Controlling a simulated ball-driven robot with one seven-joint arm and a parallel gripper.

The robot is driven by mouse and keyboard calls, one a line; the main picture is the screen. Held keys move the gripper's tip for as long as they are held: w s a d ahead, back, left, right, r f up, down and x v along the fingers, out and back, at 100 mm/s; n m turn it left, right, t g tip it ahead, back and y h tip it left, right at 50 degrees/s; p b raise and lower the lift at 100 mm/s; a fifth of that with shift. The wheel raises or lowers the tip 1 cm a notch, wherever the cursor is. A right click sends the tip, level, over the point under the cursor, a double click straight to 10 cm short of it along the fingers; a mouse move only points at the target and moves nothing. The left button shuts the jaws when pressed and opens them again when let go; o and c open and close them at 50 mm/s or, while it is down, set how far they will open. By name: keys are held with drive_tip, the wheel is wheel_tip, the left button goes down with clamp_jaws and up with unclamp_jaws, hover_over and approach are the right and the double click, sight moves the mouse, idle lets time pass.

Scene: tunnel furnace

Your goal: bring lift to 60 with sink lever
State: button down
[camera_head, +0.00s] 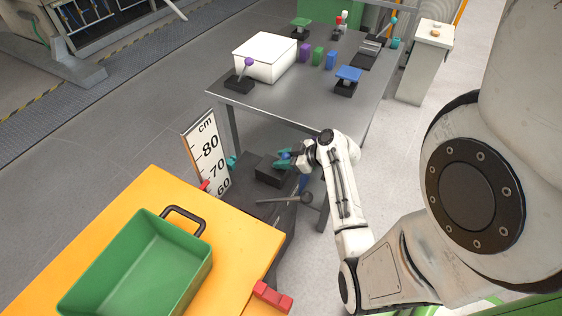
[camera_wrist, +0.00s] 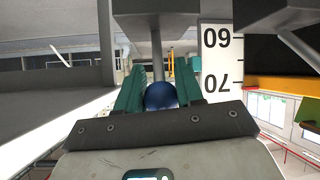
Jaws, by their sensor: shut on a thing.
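My gripper (camera_head: 287,160) is low beside the metal table, at a black lever box (camera_head: 270,171). In the wrist view its teal fingers (camera_wrist: 158,88) are shut on a blue ball knob (camera_wrist: 161,96) on a grey rod. The lift is a yellow platform (camera_head: 235,232) bearing a green crate (camera_head: 190,262). A white cm scale (camera_head: 209,150) marked 60, 70 and 80 stands behind it. A red marker (camera_head: 204,185) shows at the platform's edge by the scale, near its lower part; I cannot read the exact value. The scale also shows upside down in the wrist view (camera_wrist: 216,60).
A grey lever with a dark knob (camera_head: 305,197) juts out just below my gripper. The metal table (camera_head: 285,98) above carries a white box (camera_head: 264,57), a purple-knobbed lever (camera_head: 248,63) and several coloured blocks. Red blocks (camera_head: 272,297) sit at the platform's near corner.

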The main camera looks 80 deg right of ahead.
drive_tip(key=shift+s, duration=0.1)
idle(0.3)
drive_tip(key=shift+f, duration=0.1)
drive_tip(key=c, duration=0.8)
unclamp_jaws()
drive_tip(key=shift+c, duration=0.2)
drive_tip(key=v, duration=1.1)
drive_tip(key=shift+f, duration=0.25)
drive_tip(key=shift+s, duration=0.1)
